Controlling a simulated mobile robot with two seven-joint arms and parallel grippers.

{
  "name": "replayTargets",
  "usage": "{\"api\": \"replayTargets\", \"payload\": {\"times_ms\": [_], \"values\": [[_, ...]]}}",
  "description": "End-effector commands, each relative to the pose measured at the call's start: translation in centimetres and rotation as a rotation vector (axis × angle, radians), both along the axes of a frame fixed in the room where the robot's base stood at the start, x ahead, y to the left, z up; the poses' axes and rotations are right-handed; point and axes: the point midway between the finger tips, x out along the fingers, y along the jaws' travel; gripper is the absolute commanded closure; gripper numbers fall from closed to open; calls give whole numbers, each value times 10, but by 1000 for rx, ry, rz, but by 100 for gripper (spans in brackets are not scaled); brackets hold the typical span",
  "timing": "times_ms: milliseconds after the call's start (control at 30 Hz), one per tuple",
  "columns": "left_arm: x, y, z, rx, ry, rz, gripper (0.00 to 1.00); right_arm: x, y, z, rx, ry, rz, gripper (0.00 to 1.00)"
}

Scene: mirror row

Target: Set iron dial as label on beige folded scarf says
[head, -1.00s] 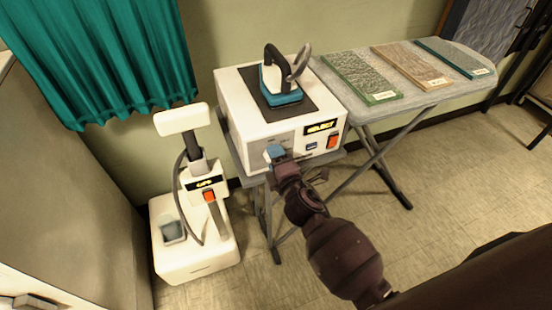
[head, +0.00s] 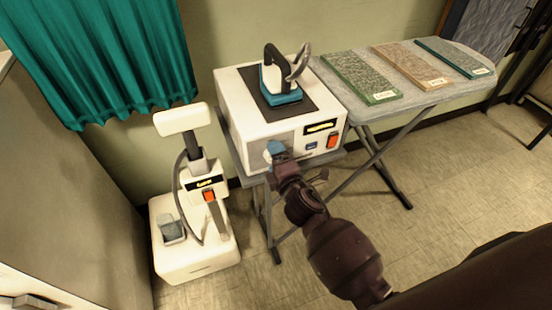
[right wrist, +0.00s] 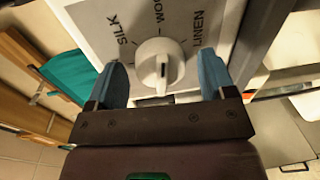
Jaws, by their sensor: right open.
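The beige folded scarf (head: 408,62) lies in the middle of three folded cloths on the ironing board. Its white label (head: 438,82) is too small to read. The iron (head: 281,80) stands on top of a white box-shaped station (head: 240,110). The station's white dial (right wrist: 158,64) shows in the right wrist view, with SILK to its left, WOOL above and LINEN to its right. I cannot tell which end of the dial's ridge is the pointer. My right gripper (right wrist: 167,82) is open, its blue fingers on either side of the dial with gaps visible. It hides the dial in the head view (head: 277,150).
A green cloth (head: 360,75) and a teal cloth (head: 455,56) flank the beige one on the board (head: 340,90). The station front has a dark display (head: 321,127) and an orange switch (head: 332,141). A white steamer (head: 195,258) stands at left, below a teal curtain (head: 110,60).

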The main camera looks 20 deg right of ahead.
Motion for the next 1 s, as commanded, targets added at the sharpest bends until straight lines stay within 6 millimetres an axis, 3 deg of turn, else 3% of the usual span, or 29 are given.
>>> {"api": "replayTargets", "payload": {"times_ms": [167,700,1000], "values": [[-1,1,1,1,2,1,100,-13,-1,0,0,2,-1,24],[2,1,3,2,-6,-2,100,-93,-5,7,1,2,-1,24],[3,1,4,2,-7,-2,100,-107,-5,9,0,0,0,24]]}}
